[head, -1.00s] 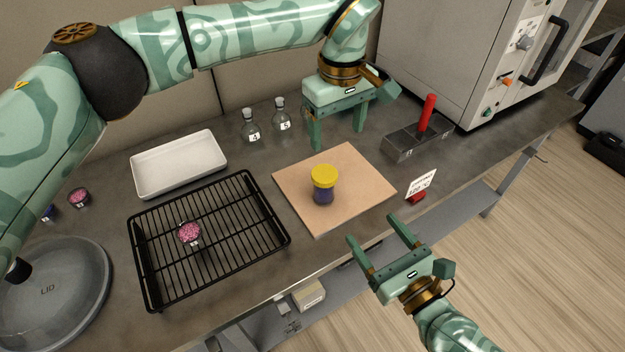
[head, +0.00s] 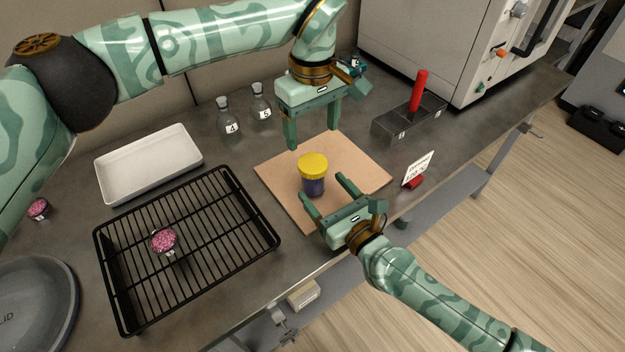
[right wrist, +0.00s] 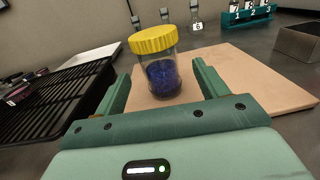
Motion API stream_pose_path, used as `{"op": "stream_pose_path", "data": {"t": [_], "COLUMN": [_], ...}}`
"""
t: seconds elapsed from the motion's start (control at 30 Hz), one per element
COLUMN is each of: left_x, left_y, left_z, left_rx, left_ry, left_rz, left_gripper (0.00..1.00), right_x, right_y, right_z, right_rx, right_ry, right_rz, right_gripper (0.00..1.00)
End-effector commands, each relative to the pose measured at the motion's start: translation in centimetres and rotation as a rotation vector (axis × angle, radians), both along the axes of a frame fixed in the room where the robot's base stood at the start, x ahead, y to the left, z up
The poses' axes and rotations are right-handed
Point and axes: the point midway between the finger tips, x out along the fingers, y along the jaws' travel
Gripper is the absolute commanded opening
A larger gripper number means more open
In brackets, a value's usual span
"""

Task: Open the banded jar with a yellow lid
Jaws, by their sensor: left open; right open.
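The jar (head: 313,184) has a yellow lid (head: 313,163) and dark blue contents, and stands upright on the tan board (head: 275,188). In the right wrist view the jar (right wrist: 163,77) is clear glass, its yellow lid (right wrist: 153,40) on top. My right gripper (head: 325,186) is open at the front of the jar, its fingers pointing towards it on either side; I cannot tell whether they touch it. My left gripper (head: 314,136) is open and empty, fingers down, above and behind the jar. I cannot make out a band on the jar.
A black wire rack (head: 200,225) with a pink-filled dish (head: 164,241) is at left, a white tray (head: 150,165) behind it. Flasks (head: 228,122) stand at the back. A metal box (head: 400,128) with a red handle and a sign (head: 418,169) are at right.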

Motion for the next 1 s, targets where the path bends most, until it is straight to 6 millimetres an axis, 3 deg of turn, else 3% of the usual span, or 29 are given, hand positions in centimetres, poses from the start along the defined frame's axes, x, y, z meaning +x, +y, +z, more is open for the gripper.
{"op": "stream_pose_path", "data": {"t": [0.1, 0.3, 0.67, 0.93, 1.0], "left_x": [0.0, 0.0, 0.0, 0.0, 0.0], "left_y": [0.0, 0.0, 0.0, 0.0, 0.0], "left_z": [0.0, 0.0, 0.0, 0.0, 0.0], "left_rx": [0.0, 0.0, 0.0, 0.0, 0.0], "left_ry": [0.0, 0.0, 0.0, 0.0, 0.0], "left_rz": [0.0, 0.0, 0.0, 0.0, 0.021], "left_gripper": [0.71, 0.71, 0.71, 0.71, 0.71], "right_x": [2.0, 4.0, 4.5, 4.4, 4.5], "right_y": [1.3, 2.6, 2.9, 2.9, 2.9], "right_z": [0.1, 0.0, 0.0, 0.0, 0.0], "right_rx": [0.001, 0.0, 0.0, 0.0, 0.001], "right_ry": [-0.001, 0.0, 0.0, 0.001, 0.001], "right_rz": [0.0, 0.0, 0.0, 0.0, 0.0], "right_gripper": [0.73, 0.73, 0.73, 0.0, 0.0]}}
